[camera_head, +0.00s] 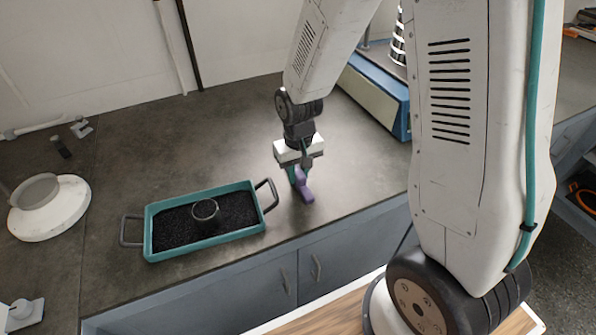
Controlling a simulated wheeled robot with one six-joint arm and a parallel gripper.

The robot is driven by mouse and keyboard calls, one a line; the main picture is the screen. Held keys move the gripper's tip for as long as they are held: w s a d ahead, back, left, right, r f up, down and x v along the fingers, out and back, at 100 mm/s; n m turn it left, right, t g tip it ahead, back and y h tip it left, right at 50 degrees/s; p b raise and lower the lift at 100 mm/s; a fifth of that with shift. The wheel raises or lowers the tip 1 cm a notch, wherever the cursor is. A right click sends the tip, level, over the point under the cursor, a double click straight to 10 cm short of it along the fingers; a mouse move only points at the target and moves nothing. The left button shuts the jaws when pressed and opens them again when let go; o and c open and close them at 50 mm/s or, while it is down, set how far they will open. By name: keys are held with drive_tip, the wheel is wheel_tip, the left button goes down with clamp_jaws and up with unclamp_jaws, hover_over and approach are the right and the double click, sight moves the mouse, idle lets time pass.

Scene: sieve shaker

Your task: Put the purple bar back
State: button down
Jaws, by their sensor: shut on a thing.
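My gripper (299,172) is over the worktop, to the right of the teal tray. It is shut on the purple bar (305,191), which hangs below the fingers at a slant. The bar is close to the worktop, but I cannot tell whether it touches it. Part of the bar is hidden by the fingers.
A teal tray (151,230) with dark grains and a metal ring (205,209) stands left of my gripper. A white round lidded piece (58,218) is at the far left. A blue and cream machine (374,100) stands behind right. The worktop (140,140) is clear behind the tray.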

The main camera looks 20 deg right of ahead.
sight(299, 172)
drive_tip(key=c, duration=1.2)
unclamp_jaws()
drive_tip(key=shift+f, duration=0.1)
wheel_tip(299, 172, up, 12)
drive_tip(key=s+d+r, duration=0.1)
drive_tip(key=s+r, duration=0.5)
drive_tip(key=s, duration=0.5)
drive_tip(key=s+d+r+t, duration=0.1)
drive_tip(key=s+d+r, duration=0.1)
drive_tip(key=s+r, duration=0.5)
drive_tip(key=s, duration=0.4)
drive_tip(key=shift+r, duration=0.15)
